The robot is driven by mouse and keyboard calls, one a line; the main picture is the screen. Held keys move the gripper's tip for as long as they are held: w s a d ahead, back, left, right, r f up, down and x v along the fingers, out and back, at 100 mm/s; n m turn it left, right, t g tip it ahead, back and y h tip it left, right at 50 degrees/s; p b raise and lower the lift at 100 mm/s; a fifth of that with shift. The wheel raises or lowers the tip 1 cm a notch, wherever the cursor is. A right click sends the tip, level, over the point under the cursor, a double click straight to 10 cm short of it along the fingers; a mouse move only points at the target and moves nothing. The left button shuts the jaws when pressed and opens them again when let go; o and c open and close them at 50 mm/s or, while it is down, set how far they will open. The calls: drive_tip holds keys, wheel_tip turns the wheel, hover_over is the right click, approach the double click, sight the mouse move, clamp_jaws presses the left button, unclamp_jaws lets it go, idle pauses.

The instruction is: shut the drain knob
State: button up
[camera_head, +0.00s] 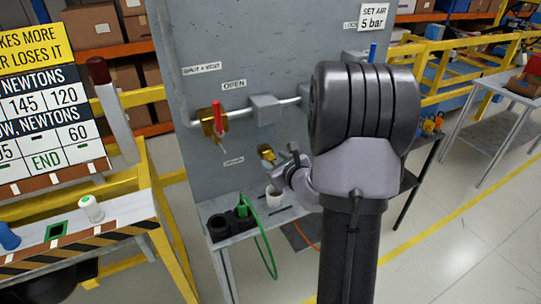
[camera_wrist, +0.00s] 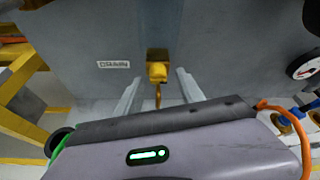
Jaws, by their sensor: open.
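The drain knob, a small yellow brass fitting (camera_head: 266,153), is low on the grey panel, right of a small label too small to read. In the wrist view the yellow fitting (camera_wrist: 157,72) is ahead, with a thin brass part hanging below it. My gripper (camera_wrist: 158,92) is open, one finger on each side of the fitting's line. I cannot tell whether the fingers touch it. In the head view my gripper (camera_head: 290,164) is just right of the knob, and my wrist hides part of the panel.
A red-handled brass valve (camera_head: 219,122) on a pipe is above the knob. In the wrist view, a gauge (camera_wrist: 304,66) and an orange hose (camera_wrist: 290,115) are at right.

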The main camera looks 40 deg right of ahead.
drive_tip(key=shift+w, duration=0.2)
drive_tip(key=shift+s+a, duration=0.1)
drive_tip(key=shift+c, duration=1.3)
clamp_jaws()
